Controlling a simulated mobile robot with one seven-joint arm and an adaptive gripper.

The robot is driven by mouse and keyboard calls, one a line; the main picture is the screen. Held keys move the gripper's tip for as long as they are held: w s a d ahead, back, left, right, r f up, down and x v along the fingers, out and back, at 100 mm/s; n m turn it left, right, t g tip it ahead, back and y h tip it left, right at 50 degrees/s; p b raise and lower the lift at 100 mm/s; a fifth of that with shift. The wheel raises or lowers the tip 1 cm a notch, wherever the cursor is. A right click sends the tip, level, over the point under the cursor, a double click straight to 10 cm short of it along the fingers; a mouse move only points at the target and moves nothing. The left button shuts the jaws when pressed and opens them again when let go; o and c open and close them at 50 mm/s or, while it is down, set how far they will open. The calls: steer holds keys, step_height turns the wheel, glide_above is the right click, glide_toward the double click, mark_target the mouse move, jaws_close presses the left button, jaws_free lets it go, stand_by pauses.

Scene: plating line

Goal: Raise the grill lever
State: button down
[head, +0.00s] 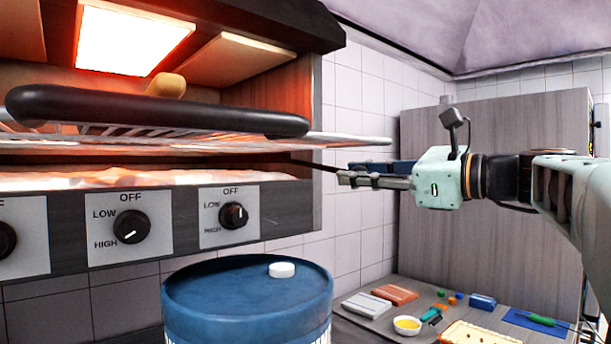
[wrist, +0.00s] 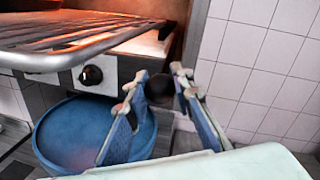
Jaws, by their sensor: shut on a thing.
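The grill lever (head: 313,163) is a thin dark rod that sticks out from the right side of the grill and slopes slightly down toward my gripper (head: 352,172). In the wrist view the lever's dark round knob (wrist: 160,90) sits between the two blue-padded fingers of my gripper (wrist: 157,92). My gripper is shut on the lever's end, just right of the grill housing (head: 318,200). In the head view the knob itself is hidden by the fingers. The wire grill rack (head: 350,141) with its thick black front handle (head: 160,108) is level above the lever.
A blue drum (head: 225,285) with a white puck (head: 281,270) on its lid stands below the grill. A counter at the lower right holds a yellow bowl (head: 407,325) and several small items. A tiled wall (head: 350,90) is close behind my gripper.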

steer(key=shift+r, duration=0.2)
steer(key=c, duration=1.7)
jaws_free()
steer(key=shift+d, duration=0.1)
steer(key=shift+o, duration=0.2)
steer(key=shift+f, duration=0.15)
steer(key=shift+s, duration=0.1)
steer(key=v, duration=1.2)
steer(key=shift+c, duration=0.5)
